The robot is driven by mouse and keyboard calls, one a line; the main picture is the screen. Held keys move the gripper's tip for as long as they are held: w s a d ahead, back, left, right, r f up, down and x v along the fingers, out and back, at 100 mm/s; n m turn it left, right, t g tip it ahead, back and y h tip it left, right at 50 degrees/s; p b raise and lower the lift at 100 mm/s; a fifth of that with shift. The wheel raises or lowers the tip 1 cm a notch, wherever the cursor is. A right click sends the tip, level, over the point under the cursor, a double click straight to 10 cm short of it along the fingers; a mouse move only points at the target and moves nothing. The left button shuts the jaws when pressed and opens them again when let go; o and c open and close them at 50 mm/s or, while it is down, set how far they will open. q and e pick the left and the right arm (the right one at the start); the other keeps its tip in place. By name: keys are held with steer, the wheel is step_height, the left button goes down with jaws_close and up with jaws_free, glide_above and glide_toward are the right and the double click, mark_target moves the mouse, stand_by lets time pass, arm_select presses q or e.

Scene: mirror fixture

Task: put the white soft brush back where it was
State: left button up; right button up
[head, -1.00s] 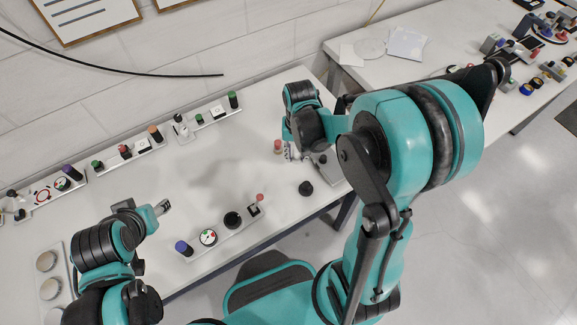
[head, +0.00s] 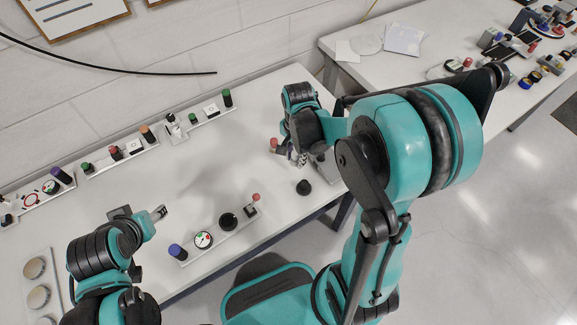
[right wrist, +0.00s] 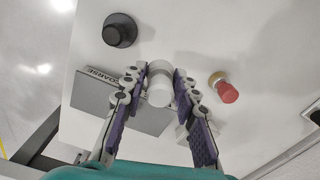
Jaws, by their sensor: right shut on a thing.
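In the right wrist view my right gripper (right wrist: 161,78) is shut on a white cylindrical thing (right wrist: 160,92), which looks like the white soft brush. Its round white top shows between the purple-lined fingers; its lower end is hidden. A grey block marked COARSE (right wrist: 92,92) lies just beside and under the held piece. In the head view my right gripper (head: 298,158) is low over the right end of the table, partly covered by its own arm. My left gripper (head: 158,213) hangs over the left part of the table, too small to read its fingers.
A red-topped piece with a brass base (right wrist: 223,87) stands near my right gripper, and a black knob (right wrist: 119,30) on the other side. A rail with a gauge (head: 203,240) lies at the front. Rails with coloured knobs (head: 115,152) line the back. The table's middle is clear.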

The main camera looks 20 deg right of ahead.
mark_target(289, 168)
steer(key=shift+w+a+f+b, duration=0.3)
steer(key=shift+w+a+f, duration=0.4)
steer(key=shift+w+f, duration=0.2)
steer(key=shift+f+b, duration=0.9)
steer(key=shift+f, duration=0.9)
steer(key=shift+f, duration=0.2)
steer(key=o, duration=1.1)
steer(key=shift+r, duration=0.1)
